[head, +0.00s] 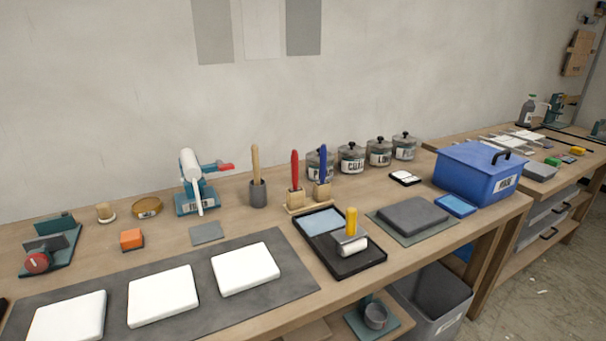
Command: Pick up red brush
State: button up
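A red brush (295,170) stands upright on the workbench, its red handle up and its lower end at a small wooden holder (296,198). A blue-handled brush (323,164) stands upright just to its right in a similar wooden block. The bristles of the red brush are not clearly visible. My gripper is not in view.
A dark pot with a wooden-handled tool (257,187) stands left of the red brush. Lidded jars (351,158) stand behind and right. A black tray with a yellow-handled roller (351,228) lies in front. A blue box (478,175) stands at the bench's right end.

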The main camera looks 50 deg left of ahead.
aim_at(294, 154)
jog(key=u, duration=0.45)
jog(key=i, duration=0.8)
jog(key=u, duration=1.3)
jog(key=i, duration=0.55)
jog(key=u, duration=0.55)
